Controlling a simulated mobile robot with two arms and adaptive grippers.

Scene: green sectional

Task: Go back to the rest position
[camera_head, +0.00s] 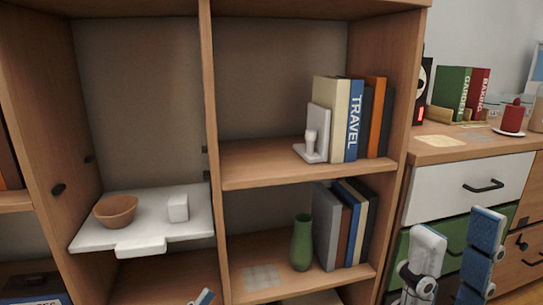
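My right gripper (456,232) is at the lower right. Its two white and blue fingers stand apart with nothing between them, in front of the dresser (440,205). A small blue and white tip of my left gripper (203,297) shows at the bottom edge, below the white pull-out shelf (190,228). The rest of the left gripper is out of the frame, so its opening cannot be told.
A brown bowl (116,211) and a white block (178,208) sit on the white shelf. A wooden bookcase (209,120) holds books (353,118), a white bookend (316,135) and a green vase (301,243). A red candle (513,117) stands on the dresser.

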